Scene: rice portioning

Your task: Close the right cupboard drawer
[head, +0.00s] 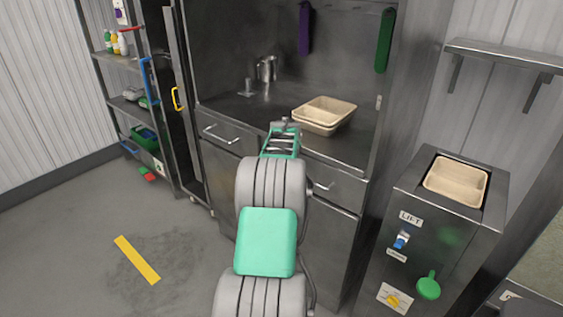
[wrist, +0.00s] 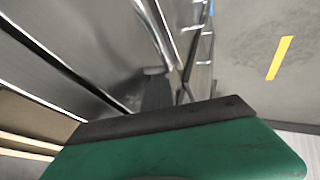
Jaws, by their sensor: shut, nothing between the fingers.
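The cupboard's right drawer (head: 345,187) is below the steel counter, right of my arm, with a bar handle (head: 323,186) low on its front. My arm hides its left part, and I cannot tell whether it stands a little out. My gripper (head: 284,124) is shut and empty in the head view, at the counter's front edge, above and left of the drawer's visible part. I cannot tell whether it touches anything. The wrist view shows steel cupboard surfaces at a steep tilt; the fingertips are not clear there.
Stacked beige trays (head: 322,112) stand on the counter right of my gripper. The left drawer (head: 228,139) looks flush. A lift cabinet (head: 440,225) with a beige tray stands at right. A shelf rack (head: 125,95) stands at left. Floor around the yellow strip (head: 136,259) is clear.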

